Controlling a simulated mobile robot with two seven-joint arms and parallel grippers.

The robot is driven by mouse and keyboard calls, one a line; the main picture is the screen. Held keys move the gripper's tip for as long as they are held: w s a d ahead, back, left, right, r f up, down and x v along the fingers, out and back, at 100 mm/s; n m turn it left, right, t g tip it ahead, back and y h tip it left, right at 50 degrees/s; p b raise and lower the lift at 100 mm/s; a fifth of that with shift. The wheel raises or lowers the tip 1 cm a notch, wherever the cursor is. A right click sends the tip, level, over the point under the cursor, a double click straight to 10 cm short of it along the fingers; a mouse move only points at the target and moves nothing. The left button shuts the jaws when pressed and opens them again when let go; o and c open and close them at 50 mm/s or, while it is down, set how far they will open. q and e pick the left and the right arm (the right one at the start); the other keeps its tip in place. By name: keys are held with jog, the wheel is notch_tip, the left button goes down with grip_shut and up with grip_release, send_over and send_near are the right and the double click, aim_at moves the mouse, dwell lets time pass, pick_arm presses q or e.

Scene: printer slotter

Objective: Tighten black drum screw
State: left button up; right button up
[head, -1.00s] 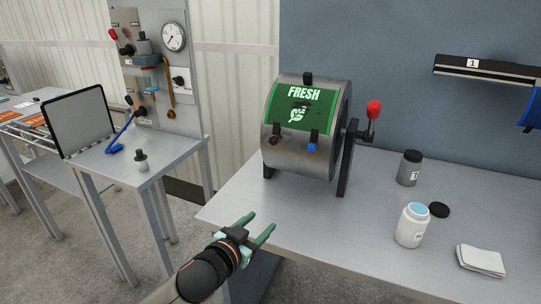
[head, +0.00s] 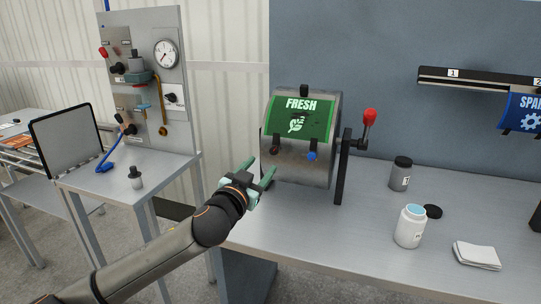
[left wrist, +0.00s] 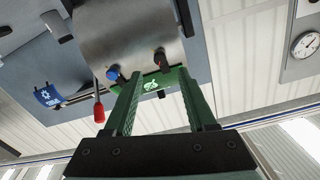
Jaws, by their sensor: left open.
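The metal drum (head: 290,165) stands on the right workbench, with a green FRESH plate on its curved face. The black drum screw (head: 275,150) is at the plate's lower left corner; it also shows in the left wrist view (left wrist: 160,57), beyond my fingers. A blue screw (head: 312,156) is at the lower right corner and shows in the left wrist view (left wrist: 113,73). My left gripper (head: 259,170) is open and empty, in front of the drum's lower left side. Its fingers point toward the drum, apart from the black screw. My right gripper is not in view.
A red-knobbed crank (head: 369,118) juts from the drum's right side. A dark jar (head: 400,174), an open white jar (head: 410,226), a black lid (head: 432,211) and a folded cloth (head: 476,255) lie to the right. A small table (head: 115,180) and gauge panel stand left.

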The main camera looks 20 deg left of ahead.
aim_at(273, 153)
pick_arm(q)
jog(key=w, duration=0.7)
jog(key=shift+w+d, duration=0.15)
jog(key=shift+d, duration=0.1)
jog(key=shift+c, duration=0.3)
grip_shut()
